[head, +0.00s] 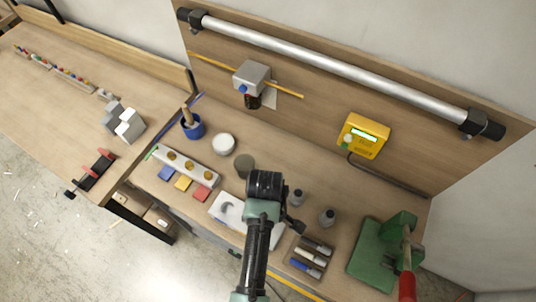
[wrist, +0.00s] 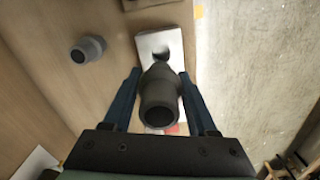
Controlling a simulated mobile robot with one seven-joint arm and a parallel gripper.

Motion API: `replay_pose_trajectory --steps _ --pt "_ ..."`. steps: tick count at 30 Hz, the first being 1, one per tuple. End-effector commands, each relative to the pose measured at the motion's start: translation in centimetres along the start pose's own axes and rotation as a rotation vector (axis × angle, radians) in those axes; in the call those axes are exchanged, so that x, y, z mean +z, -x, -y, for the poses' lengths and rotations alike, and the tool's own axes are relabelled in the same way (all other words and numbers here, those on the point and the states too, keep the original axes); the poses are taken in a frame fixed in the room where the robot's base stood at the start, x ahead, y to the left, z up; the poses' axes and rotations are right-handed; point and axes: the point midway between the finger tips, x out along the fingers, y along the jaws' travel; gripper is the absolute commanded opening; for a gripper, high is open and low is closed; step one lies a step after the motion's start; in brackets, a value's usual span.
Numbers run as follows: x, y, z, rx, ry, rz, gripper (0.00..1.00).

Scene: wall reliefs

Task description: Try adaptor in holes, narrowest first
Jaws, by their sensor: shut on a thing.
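My gripper (wrist: 160,76) is shut on a dark grey adaptor (wrist: 159,105), a stepped hollow tube with its open end towards the wrist camera. The wrist view shows a white plate (wrist: 174,38) with a dark hole behind the adaptor; the adaptor covers part of it. Whether the two touch, I cannot tell. In the head view this plate (head: 222,214) lies partly behind my arm, which also hides my fingers and the held adaptor. Two grey adaptors stand to the right on the bench, one nearer (head: 298,198) and one farther right (head: 327,218). One also shows in the wrist view (wrist: 88,50).
A dark round thing (head: 244,166) stands close to my arm. A marker tray (head: 293,268) and green press (head: 373,255) are right. Bare bench shows behind the adaptors.

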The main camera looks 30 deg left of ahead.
Motion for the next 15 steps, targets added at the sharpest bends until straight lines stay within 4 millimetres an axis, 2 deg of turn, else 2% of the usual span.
replay_pose_trajectory --steps 7,15 --pt "0.1 0.2 0.0 0.0 0.0 0.0 0.04" --pt "0.1 -2.5 0.0 0.0 0.0 0.0 0.04"
